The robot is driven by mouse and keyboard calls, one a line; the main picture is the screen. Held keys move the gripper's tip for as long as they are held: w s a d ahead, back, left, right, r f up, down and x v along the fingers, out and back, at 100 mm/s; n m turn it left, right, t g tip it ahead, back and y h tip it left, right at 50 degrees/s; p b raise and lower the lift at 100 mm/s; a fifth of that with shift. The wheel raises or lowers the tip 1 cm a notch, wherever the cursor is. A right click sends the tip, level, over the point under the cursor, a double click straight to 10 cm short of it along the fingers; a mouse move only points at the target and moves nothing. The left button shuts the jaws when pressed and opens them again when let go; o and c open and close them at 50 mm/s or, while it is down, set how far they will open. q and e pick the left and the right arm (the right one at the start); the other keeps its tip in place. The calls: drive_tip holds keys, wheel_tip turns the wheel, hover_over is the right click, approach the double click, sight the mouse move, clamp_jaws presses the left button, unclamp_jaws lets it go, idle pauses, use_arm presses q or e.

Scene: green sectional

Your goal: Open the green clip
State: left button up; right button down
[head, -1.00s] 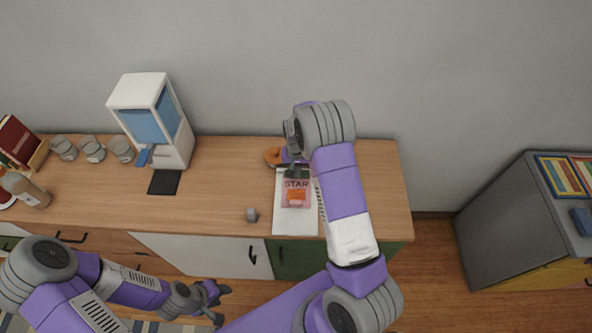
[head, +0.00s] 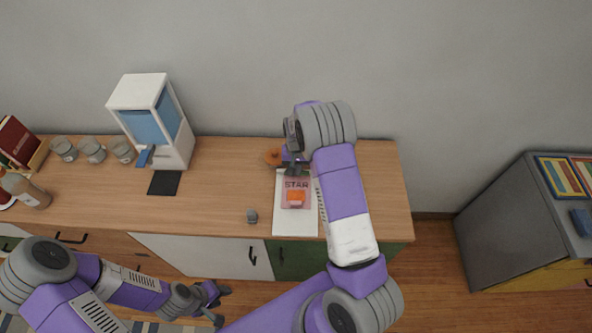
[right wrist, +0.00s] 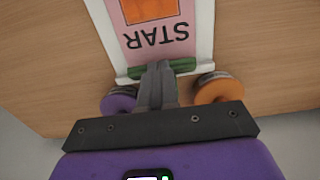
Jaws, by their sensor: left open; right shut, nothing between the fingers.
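The green clip (right wrist: 183,66) is a bar across the end of a pink bag marked STAR (right wrist: 152,36), seen in the right wrist view. The bag also shows in the head view (head: 304,186), lying on a white board (head: 294,226). My right gripper (right wrist: 159,66) is shut and empty, its fingertips over the middle of the clip and hiding that part. I cannot tell whether they touch it. In the head view my right gripper (head: 294,172) is at the bag's far end. My left gripper (head: 221,304) is open and empty in front of the counter, away from the clip.
A small grey object (head: 252,216) sits left of the board. A white and blue dispenser (head: 155,120) stands further left. The counter (head: 225,185) between is mostly clear.

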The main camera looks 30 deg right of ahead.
drive_tip(key=shift+s+a+r, duration=0.25)
drive_tip(key=shift+s+r, duration=0.05)
drive_tip(key=shift+s, duration=0.1)
wheel_tip(320, 180, up, 6)
drive_tip(key=p, duration=0.4)
idle(0.4)
